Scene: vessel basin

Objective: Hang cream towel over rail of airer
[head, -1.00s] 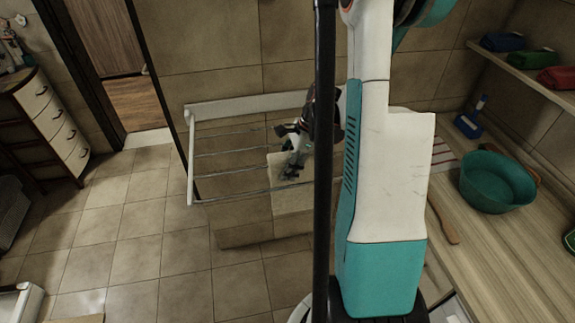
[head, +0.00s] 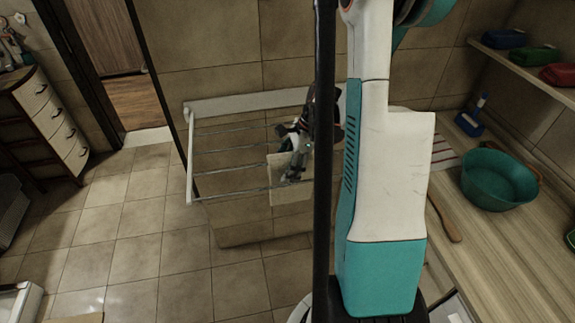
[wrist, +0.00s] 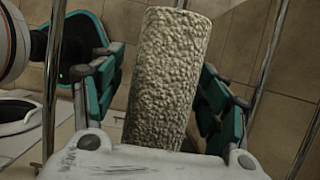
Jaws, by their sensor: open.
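The cream towel (head: 277,183) is at the front part of the wall airer (head: 191,165), around its front rail (head: 235,194). In the wrist view the towel (wrist: 172,80) is a thick, rough-textured fold standing between my fingers. My gripper (head: 292,172) is at the towel, over the airer. In the wrist view my gripper (wrist: 160,105) is open, with teal-and-grey fingers apart on both sides of the towel and gaps beside it. The column and arm hide the airer's right part. I cannot tell exactly how the towel rests on the rail.
A counter on the right holds a teal basin (head: 498,181), a blue brush (head: 473,117) and a wooden utensil (head: 444,217). A shelf (head: 520,66) above carries folded cloths. A drawer chest (head: 45,125) stands at the left. The tiled floor left of the airer is clear.

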